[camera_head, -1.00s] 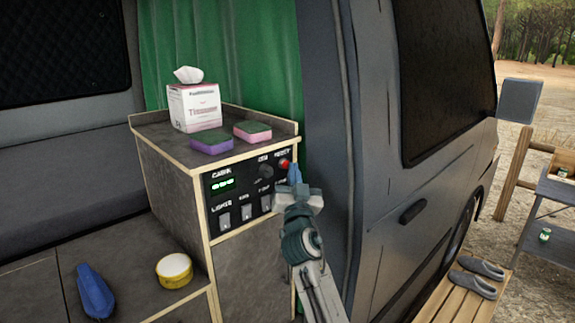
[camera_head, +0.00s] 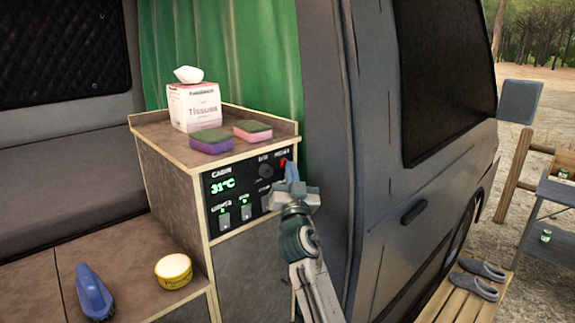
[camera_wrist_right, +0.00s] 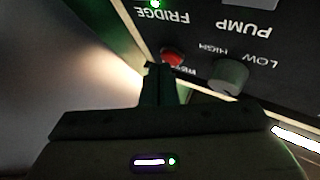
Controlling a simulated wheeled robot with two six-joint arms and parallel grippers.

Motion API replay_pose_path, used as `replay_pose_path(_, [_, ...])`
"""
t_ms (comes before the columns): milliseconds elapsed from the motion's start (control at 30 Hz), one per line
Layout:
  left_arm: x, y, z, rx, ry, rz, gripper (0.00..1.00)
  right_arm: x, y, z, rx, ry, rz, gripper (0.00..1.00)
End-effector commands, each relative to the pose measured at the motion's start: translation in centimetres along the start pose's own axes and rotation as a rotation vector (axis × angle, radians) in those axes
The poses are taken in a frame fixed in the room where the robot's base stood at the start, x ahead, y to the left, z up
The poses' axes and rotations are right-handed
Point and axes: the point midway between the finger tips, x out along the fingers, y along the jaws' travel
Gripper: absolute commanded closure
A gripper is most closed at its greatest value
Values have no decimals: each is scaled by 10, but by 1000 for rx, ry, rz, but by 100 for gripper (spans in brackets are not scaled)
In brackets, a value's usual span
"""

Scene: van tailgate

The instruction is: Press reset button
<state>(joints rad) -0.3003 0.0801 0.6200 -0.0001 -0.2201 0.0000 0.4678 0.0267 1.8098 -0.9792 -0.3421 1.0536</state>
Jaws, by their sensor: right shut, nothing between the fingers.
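The red reset button (camera_head: 284,163) is at the upper right corner of the black control panel (camera_head: 238,218). It also shows in the right wrist view (camera_wrist_right: 172,55), partly behind the fingertips. My right gripper (camera_head: 291,172) is shut and empty, with its tips right at the button. In the right wrist view the closed fingers (camera_wrist_right: 158,75) overlap the button's lower left edge. I cannot tell whether they touch it. The panel display (camera_head: 222,186) reads 31°C in green. My left gripper is not in view.
A dark knob (camera_head: 265,170) sits left of the button, and switches with small green lights are below. On the cabinet top stand a tissue box (camera_head: 195,107), a purple sponge (camera_head: 211,141) and a pink sponge (camera_head: 253,131). A blue brush (camera_head: 94,293) and yellow tin (camera_head: 173,271) lie lower left.

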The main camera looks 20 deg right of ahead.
Motion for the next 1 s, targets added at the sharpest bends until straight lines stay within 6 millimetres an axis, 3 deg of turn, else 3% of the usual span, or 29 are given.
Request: replay_pose_path(1000, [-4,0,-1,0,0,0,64,-19,14,-14,-1,1,0,100])
